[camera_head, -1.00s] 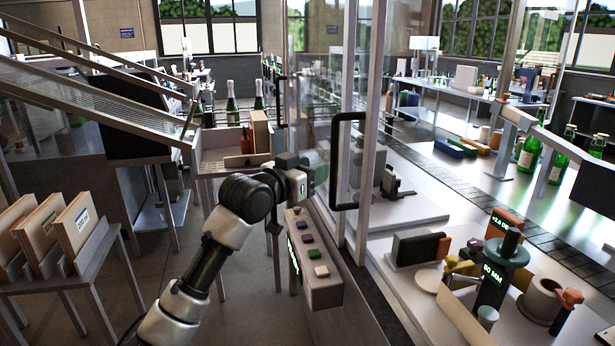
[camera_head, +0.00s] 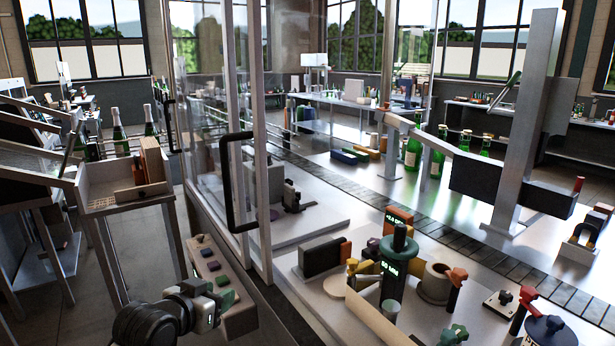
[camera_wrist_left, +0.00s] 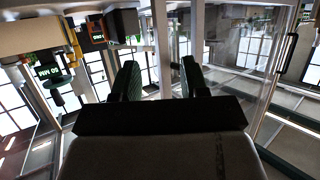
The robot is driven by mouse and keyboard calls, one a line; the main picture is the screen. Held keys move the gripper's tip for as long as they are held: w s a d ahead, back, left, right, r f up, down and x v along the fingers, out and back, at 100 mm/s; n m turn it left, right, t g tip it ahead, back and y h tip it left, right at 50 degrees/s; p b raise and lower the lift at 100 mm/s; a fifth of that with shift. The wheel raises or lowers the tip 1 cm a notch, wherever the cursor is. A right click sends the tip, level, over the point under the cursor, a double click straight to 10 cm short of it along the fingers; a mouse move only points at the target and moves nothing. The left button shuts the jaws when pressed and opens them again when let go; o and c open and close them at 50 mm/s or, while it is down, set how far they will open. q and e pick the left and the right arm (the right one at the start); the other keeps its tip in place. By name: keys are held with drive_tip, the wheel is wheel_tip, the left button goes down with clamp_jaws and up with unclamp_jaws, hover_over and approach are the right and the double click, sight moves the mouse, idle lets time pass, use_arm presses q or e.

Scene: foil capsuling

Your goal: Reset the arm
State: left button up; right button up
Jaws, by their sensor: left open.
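My left arm comes in at the bottom left of the head view. Its gripper (camera_head: 222,294) is in front of the button panel (camera_head: 212,268), partly covering its lower end. In the left wrist view the two dark fingers (camera_wrist_left: 160,78) stand apart with nothing between them. The view there is upside down. My right gripper is in neither view.
A glass guard with a black door handle (camera_head: 238,180) stands beyond the panel. A wooden tray (camera_head: 125,197) is at the left. A dark green device with a display (camera_head: 398,268) stands on the machine bed at right. A conveyor (camera_head: 460,240) runs behind it.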

use_arm(q)
drive_tip(key=s+f+n+g+y, duration=0.15)
drive_tip(key=s+f+g, duration=0.25)
drive_tip(key=s+f, duration=1.05)
drive_tip(key=s+a+f+g+y, duration=0.1)
drive_tip(key=s+f+g+y, duration=0.15)
drive_tip(key=s, duration=0.75)
drive_tip(key=s+a+f+g+y, duration=0.1)
drive_tip(key=s+f+g, duration=0.2)
drive_tip(key=s, duration=0.7)
wheel_tip(320, 180, down, 27)
drive_tip(key=s+g, duration=0.1)
drive_tip(key=s+a+f+g, duration=0.1)
drive_tip(key=s+a+f, duration=0.1)
drive_tip(key=s+f, duration=1.2)
drive_tip(key=shift+s+a+f, duration=0.3)
drive_tip(key=shift+s+f, duration=0.1)
drive_tip(key=shift+s, duration=0.35)
drive_tip(key=shift+n, duration=0.25)
